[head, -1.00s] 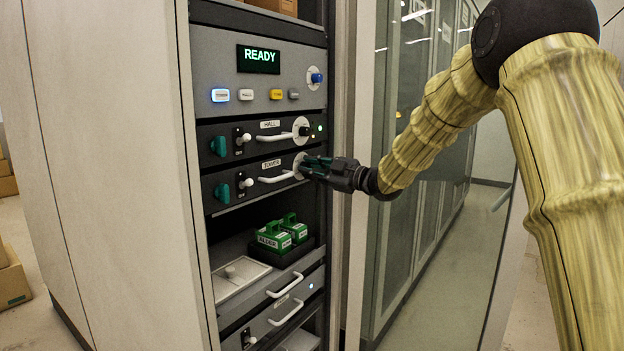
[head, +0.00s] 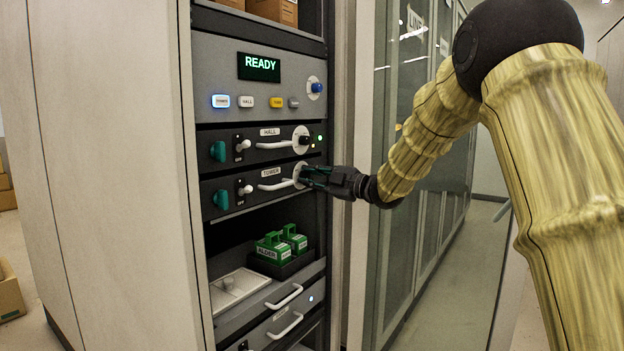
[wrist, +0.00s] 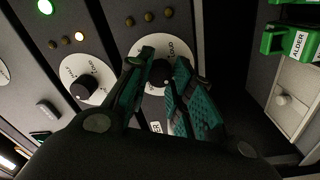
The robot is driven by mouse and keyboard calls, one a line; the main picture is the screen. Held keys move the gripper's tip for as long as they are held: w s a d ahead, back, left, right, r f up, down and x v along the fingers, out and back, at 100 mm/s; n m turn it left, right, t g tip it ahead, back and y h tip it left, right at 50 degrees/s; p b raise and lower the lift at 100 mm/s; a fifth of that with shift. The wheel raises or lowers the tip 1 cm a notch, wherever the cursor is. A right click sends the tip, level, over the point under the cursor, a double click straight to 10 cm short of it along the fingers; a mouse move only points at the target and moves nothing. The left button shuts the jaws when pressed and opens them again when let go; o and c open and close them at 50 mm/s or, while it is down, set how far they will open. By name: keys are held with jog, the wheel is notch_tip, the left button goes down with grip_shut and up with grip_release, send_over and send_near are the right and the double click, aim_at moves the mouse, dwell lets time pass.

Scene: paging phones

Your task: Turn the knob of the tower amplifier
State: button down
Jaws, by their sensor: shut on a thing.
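The tower amplifier (head: 241,190) is the lower of two dark rack units, with a TOWER label, a teal knob on its left and a black knob on a white dial at its right end. My gripper (head: 312,178) reaches in from the right at this dial. In the wrist view the green-padded fingers of my gripper (wrist: 158,90) are closed around the black knob (wrist: 159,72), one on each side. The white dial (wrist: 178,48) shows behind the fingers. In the head view the fingers hide the knob.
The hall amplifier (head: 235,148) sits directly above, its own black knob (wrist: 84,87) close beside my fingers in the wrist view. A READY display panel (head: 259,67) is higher up. Green ALDER blocks (head: 273,247) stand on a shelf below. A glass-doored cabinet (head: 405,150) is at right.

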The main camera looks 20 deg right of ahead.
jog(key=c, duration=1.2)
grip_release()
jog(key=shift+d+f, duration=0.1)
jog(key=shift+f, duration=0.05)
jog(key=shift+c, duration=0.2)
jog(key=v, duration=1.2)
